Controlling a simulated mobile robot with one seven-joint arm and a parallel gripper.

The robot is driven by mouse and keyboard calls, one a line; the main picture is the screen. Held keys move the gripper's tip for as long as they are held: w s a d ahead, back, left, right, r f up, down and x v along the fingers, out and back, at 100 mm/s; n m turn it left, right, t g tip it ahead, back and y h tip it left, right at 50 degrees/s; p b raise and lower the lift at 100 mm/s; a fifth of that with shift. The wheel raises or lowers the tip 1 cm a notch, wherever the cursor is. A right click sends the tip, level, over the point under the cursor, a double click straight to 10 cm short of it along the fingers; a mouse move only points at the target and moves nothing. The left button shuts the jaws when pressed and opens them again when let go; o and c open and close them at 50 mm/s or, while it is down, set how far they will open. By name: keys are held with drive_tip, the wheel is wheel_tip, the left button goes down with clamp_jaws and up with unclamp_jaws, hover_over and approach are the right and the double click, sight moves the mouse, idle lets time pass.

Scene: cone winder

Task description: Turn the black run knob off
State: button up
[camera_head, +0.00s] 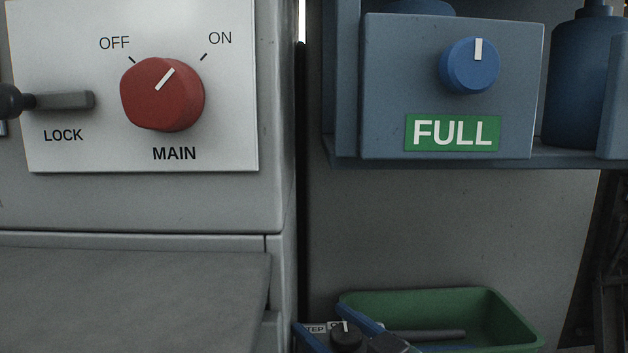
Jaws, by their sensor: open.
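The black run knob (347,338) shows at the bottom edge, small and cut off by the frame. Its white mark points up, slightly left. White labels (315,329) sit behind it; one reads "TEP" at its visible end, the other is mostly covered. My gripper (320,315) shows as two blue fingers, apart, slanting in from the bottom edge. One finger is left of the black knob and the other is at its upper right. The knob appears between them; I cannot tell whether either finger touches it.
A red MAIN knob (162,95) points toward ON on a white panel, with a dark LOCK lever (60,101) at left. A blue knob (470,66) is on a box above a FULL label (452,133). A green tray (510,315) holding a dark rod lies right of my gripper.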

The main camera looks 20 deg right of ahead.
drive_tip(key=m+h+p, duration=0.2)
drive_tip(key=h, duration=0.1)
drive_tip(key=t+h+p, duration=0.1)
drive_tip(key=shift+d+r+m, duration=0.2)
drive_tip(key=shift+r+m, duration=0.1)
drive_tip(key=shift+m, duration=0.1)
drive_tip(key=h+p, duration=0.1)
drive_tip(key=p, duration=0.1)
drive_tip(key=m+h+p, duration=0.1)
drive_tip(key=p, duration=0.1)
drive_tip(key=shift+w+d+m+h, duration=0.1)
drive_tip(key=shift+d+m+h, duration=0.2)
drive_tip(key=shift+h, duration=0.1)
drive_tip(key=m+h+p, duration=0.1)
drive_tip(key=p, duration=0.2)
drive_tip(key=shift+d+h+p, duration=0.15)
drive_tip(key=shift+h+p, duration=0.15)
drive_tip(key=m+h+p, duration=0.1)
drive_tip(key=p, duration=0.3)
drive_tip(key=h+p, duration=0.1)
drive_tip(key=p, duration=0.4)
drive_tip(key=shift+d+m+g+h, duration=0.25)
drive_tip(key=shift+m+g+h, duration=0.05)
drive_tip(key=shift+m+h, duration=0.1)
